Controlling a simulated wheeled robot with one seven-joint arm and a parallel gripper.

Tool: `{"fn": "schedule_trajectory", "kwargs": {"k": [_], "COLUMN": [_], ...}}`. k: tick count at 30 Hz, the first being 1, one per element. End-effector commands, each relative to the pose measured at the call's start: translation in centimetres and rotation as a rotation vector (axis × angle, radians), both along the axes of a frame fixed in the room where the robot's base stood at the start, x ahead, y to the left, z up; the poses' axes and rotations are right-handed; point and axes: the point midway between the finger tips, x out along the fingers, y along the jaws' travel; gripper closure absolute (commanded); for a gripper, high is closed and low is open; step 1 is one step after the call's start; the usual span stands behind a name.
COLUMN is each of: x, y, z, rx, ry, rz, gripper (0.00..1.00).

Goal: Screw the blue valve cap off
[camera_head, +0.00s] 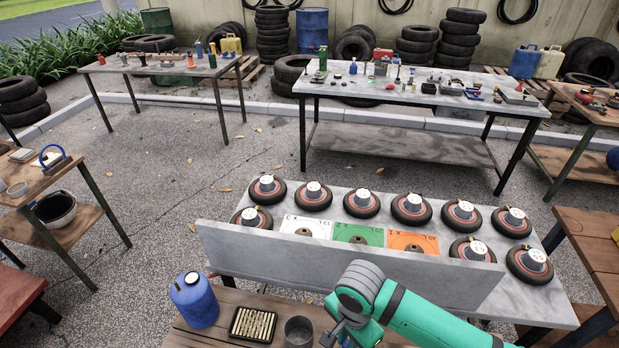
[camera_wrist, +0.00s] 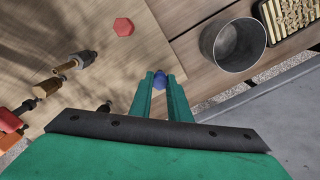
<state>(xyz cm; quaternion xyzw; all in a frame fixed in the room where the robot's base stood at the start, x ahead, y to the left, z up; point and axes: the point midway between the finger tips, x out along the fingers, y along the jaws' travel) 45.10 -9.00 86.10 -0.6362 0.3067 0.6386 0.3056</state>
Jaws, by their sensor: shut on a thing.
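My gripper (camera_wrist: 160,79) is in the wrist view, with its two green fingers pointing away from the camera over a wooden bench top (camera_wrist: 115,65). The fingers are shut on the small blue valve cap (camera_wrist: 160,84), which shows between their tips. The fingers hide most of the cap's sides, and whatever lies under it cannot be seen. In the head view my green arm reaches down to the wooden bench at the bottom edge, and the cap does not show there.
A red hexagonal piece (camera_wrist: 123,26) and several metal-stemmed fittings (camera_wrist: 45,89) lie left of my gripper. A blue jug (camera_head: 195,301) and a grey upright panel (camera_head: 330,266) are near my arm.

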Motion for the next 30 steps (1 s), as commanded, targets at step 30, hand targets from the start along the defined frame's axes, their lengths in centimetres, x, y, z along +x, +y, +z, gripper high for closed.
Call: {"fn": "schedule_trajectory", "kwargs": {"k": [30], "x": [-0.04], "y": [0.12], "z": [0.02], "rx": [0.003], "ry": [0.000], "rz": [0.411], "gripper": [1.00]}}
